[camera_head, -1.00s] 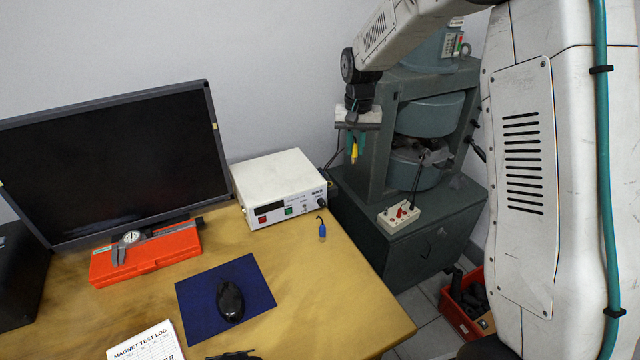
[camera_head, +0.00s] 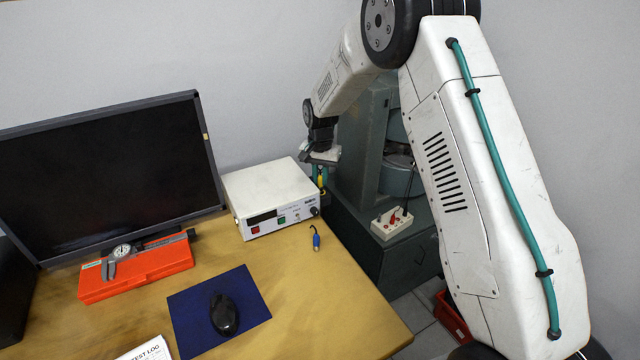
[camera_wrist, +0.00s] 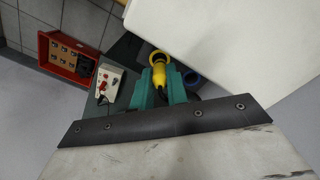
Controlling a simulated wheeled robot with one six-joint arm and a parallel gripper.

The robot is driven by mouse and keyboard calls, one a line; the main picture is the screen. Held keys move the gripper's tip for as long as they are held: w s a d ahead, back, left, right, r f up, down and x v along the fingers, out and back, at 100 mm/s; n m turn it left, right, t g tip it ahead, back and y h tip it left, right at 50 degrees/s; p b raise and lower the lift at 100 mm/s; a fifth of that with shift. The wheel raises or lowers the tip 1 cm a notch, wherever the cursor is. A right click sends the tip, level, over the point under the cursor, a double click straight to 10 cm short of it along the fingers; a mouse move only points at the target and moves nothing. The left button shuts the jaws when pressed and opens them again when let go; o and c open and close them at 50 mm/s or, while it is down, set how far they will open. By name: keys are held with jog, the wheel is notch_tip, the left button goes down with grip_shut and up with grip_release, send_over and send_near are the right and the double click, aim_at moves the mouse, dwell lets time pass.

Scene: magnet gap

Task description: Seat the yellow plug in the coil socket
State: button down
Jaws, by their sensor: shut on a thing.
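My gripper (camera_head: 320,168) is at the gap between the white power supply and the dark green magnet stand. Its teal fingers (camera_wrist: 160,94) are shut on the yellow plug (camera_wrist: 159,76), which also shows as a small yellow piece in the head view (camera_head: 320,180). In the wrist view the plug's far end overlaps a yellow ring (camera_wrist: 153,56), which looks like the rim of a socket. I cannot tell whether the plug is inside it or in front of it. A blue ring (camera_wrist: 193,77) lies just right of it, partly hidden by the finger.
The white power supply (camera_head: 270,190) stands close left of my gripper. The magnet stand (camera_head: 362,140) is to the right, with a white terminal box (camera_head: 391,223) on its base. A red crate (camera_wrist: 70,60) is on the floor.

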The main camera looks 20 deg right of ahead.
jog(key=shift+f, duration=1.2)
jog(key=shift+f, duration=0.15)
jog(key=c, duration=1.7)
grip_release()
